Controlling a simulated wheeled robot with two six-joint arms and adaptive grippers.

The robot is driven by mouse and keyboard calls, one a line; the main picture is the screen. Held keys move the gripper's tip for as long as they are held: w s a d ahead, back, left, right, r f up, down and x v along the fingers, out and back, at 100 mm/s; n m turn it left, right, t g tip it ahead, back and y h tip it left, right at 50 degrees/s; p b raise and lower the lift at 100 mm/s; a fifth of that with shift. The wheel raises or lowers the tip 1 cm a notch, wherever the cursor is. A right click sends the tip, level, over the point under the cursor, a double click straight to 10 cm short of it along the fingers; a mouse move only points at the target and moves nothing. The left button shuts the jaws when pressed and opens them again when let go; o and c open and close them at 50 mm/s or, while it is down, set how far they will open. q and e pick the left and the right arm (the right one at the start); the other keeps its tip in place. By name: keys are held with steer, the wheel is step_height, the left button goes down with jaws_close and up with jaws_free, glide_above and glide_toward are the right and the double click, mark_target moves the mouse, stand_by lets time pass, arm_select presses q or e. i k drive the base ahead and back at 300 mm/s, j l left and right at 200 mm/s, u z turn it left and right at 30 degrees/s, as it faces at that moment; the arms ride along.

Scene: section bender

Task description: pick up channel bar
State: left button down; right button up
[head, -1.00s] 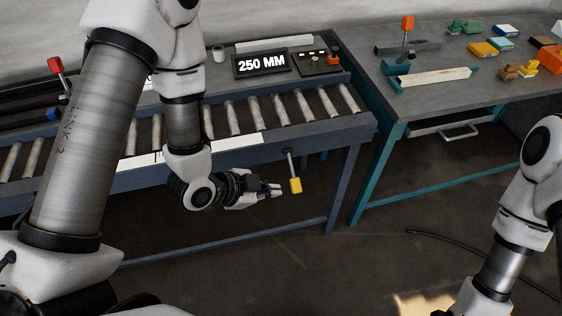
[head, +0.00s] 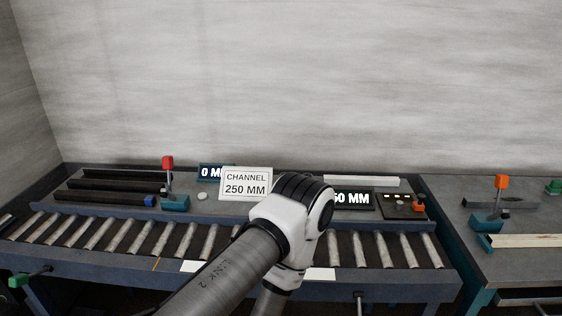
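Three long dark bars lie side by side on the left part of the roller bench: a back bar (head: 122,174), a middle bar (head: 112,186) and a front bar (head: 100,197). A blue piece (head: 150,201) sits at the right end of the front bar. I cannot tell from this view which one is the channel bar. A white card (head: 246,184) reading "CHANNEL 250 MM" stands to the right of the bars. My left arm rises across the middle of the head view, but its gripper is not visible. My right gripper is also out of view.
A red-handled clamp (head: 168,180) stands at the bars' right end. Rollers (head: 110,233) run along the bench front. A green-handled lever (head: 28,278) sticks out at front left. A second table (head: 520,262) stands at right.

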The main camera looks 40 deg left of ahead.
mark_target(142, 187)
steer(key=u, duration=2.3)
